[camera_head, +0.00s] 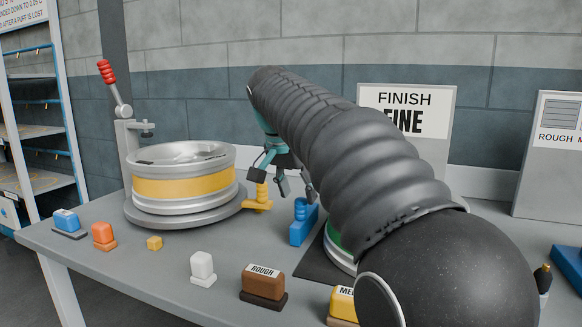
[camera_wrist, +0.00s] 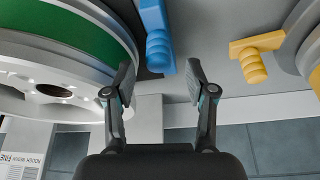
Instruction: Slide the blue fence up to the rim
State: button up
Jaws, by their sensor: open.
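The blue fence (camera_head: 303,222) stands on the bench just left of a green-banded wheel (camera_head: 337,252), most of which my arm hides. In the wrist view the fence (camera_wrist: 153,14) has a ribbed knob (camera_wrist: 159,52) and lies beside the wheel's pale metal rim (camera_wrist: 123,14); a gap appears between them, though exact contact cannot be told. My gripper (camera_head: 284,186) is open and empty, above and behind the fence. In the wrist view its fingertips (camera_wrist: 160,78) are spread on either side of the knob's line, and nothing is between them.
A yellow fence (camera_head: 258,203) stands beside a yellow-banded wheel (camera_head: 185,182) with a red-handled lever (camera_head: 108,75). Small coloured blocks, a white one (camera_head: 203,267) and a brown ROUGH block (camera_head: 264,283), line the front edge. A FINISH FINE sign (camera_head: 435,125) stands behind.

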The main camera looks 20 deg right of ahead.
jog(key=v, duration=0.8)
